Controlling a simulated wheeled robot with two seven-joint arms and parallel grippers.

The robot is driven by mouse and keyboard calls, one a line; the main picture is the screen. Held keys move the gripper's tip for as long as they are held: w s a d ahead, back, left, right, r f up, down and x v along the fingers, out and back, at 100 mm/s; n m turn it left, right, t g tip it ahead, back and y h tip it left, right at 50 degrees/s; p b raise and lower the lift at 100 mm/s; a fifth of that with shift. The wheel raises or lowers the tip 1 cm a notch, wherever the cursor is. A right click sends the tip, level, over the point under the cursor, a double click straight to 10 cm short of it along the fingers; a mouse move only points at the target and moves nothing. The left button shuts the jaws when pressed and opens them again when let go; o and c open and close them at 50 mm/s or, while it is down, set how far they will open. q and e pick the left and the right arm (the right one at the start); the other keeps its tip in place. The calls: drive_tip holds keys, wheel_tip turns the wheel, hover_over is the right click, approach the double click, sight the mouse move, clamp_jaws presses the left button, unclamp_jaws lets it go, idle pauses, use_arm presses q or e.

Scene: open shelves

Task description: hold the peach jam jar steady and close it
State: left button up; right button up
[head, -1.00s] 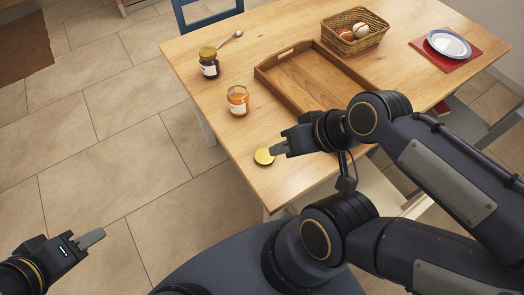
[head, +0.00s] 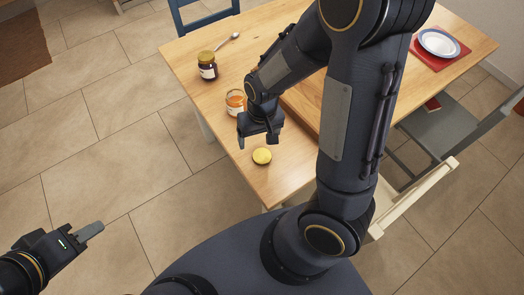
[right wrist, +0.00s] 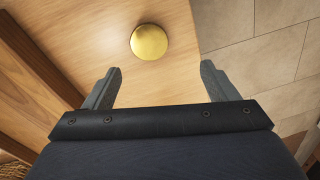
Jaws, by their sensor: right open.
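The peach jam jar (head: 235,102), glass with orange contents and a pale label, stands upright on the table, partly hidden behind my right gripper. A round gold lid (head: 262,156) lies flat near the table's front corner; it also shows in the right wrist view (right wrist: 149,42). My right gripper (head: 257,142) is open and empty, pointing down above the table close to the lid. In the right wrist view the lid appears ahead of the open fingers (right wrist: 160,70). My left gripper (head: 92,232) is over the floor at lower left, away from the table; its finger gap cannot be made out.
A dark jar with a gold lid (head: 207,66) and a spoon (head: 228,39) stand and lie behind the peach jar. A wooden tray (head: 299,105) is right of it, mostly behind my right arm. A plate (head: 443,44) lies on a red mat. Chairs flank the table.

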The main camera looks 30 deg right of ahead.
sight(261, 154)
drive_tip(key=shift+w+d+f+h, duration=0.1)
drive_tip(key=shift+w+f+h, duration=0.1)
drive_tip(key=shift+f, duration=0.2)
drive_tip(key=shift+w+d+f+h, duration=0.1)
drive_tip(key=shift+f+h, duration=0.1)
drive_tip(key=shift+f, duration=0.15)
drive_tip(key=shift+f, duration=1.3)
drive_tip(key=shift+s+f, duration=0.1)
drive_tip(key=f, duration=0.5)
drive_tip(key=shift+s+d, duration=0.1)
drive_tip(key=shift+d, duration=0.15)
